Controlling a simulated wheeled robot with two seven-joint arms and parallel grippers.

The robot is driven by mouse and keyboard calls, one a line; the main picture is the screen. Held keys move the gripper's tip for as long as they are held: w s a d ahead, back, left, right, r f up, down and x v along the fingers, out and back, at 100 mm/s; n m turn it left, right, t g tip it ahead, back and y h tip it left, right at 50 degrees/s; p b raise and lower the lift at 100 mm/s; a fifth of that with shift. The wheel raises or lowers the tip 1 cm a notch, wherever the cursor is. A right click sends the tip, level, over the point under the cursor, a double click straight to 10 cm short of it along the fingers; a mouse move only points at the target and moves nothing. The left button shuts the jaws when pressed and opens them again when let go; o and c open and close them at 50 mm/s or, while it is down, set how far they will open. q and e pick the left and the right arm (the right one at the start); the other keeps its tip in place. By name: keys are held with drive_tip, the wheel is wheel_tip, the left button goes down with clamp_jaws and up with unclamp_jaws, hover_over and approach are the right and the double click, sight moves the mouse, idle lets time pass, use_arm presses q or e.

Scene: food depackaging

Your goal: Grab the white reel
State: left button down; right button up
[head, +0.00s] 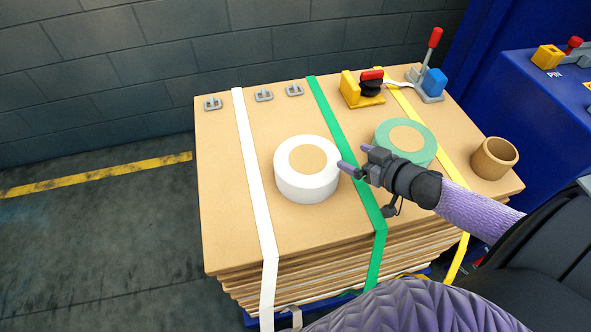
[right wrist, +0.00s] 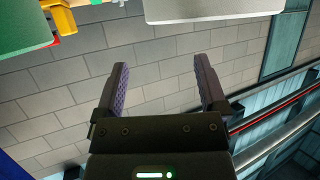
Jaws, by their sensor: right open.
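The white reel (head: 306,187) lies flat on the cardboard stack (head: 225,215), between the white strap and the green strap. Its round middle shows the cardboard colour. My right gripper (head: 356,158) is open and empty just right of the reel in the head view. One purple fingertip is close to the reel's right side; I cannot tell if it touches. In the right wrist view, the two fingers (right wrist: 163,85) are spread with nothing between them. A pale edge at the top, probably the reel (right wrist: 212,9), lies beyond them. My left gripper is not in view.
A green reel (head: 425,136) lies behind my right gripper. A brown ring (head: 493,158), a yellow-black tool (head: 362,90) and a red-handled tool (head: 430,75) stand on the right side. A white strap (head: 253,180), green strap (head: 369,206) and yellow strap (head: 451,168) cross the stack.

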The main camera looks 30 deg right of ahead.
sight(328, 149)
drive_tip(key=b+x, duration=0.2)
drive_tip(key=x, duration=0.1)
drive_tip(key=b+x, duration=0.3)
drive_tip(key=x, duration=0.1)
drive_tip(key=shift+a+f, duration=0.3)
drive_tip(key=shift+f, duration=0.2)
drive_tip(key=shift+w+b, duration=0.3)
drive_tip(key=shift+w+a, duration=0.1)
clamp_jaws()
